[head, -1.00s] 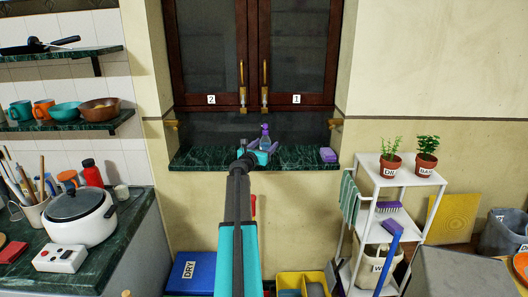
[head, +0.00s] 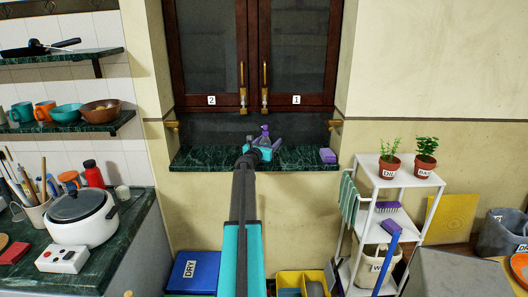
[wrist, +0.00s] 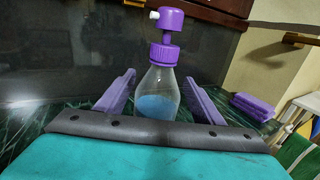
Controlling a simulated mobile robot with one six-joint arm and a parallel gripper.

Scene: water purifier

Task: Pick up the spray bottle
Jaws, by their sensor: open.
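The spray bottle (head: 265,132) stands upright on the green marble sill (head: 197,158) below the dark cabinet doors. In the wrist view the spray bottle (wrist: 159,88) has a purple pump head and collar, a clear body and blue liquid low inside. My gripper (head: 263,146) is at the sill, in front of the bottle. In the wrist view my gripper (wrist: 160,97) is open, with one purple finger on each side of the bottle's body. Gaps show between fingers and bottle. The bottle's base is hidden behind the gripper's body.
A purple sponge-like block (head: 327,155) lies at the sill's right end. Above are cabinet doors (head: 253,55) with gold handles. A white shelf rack (head: 399,172) with potted plants stands to the right. A counter with a white cooker (head: 80,216) is on the left.

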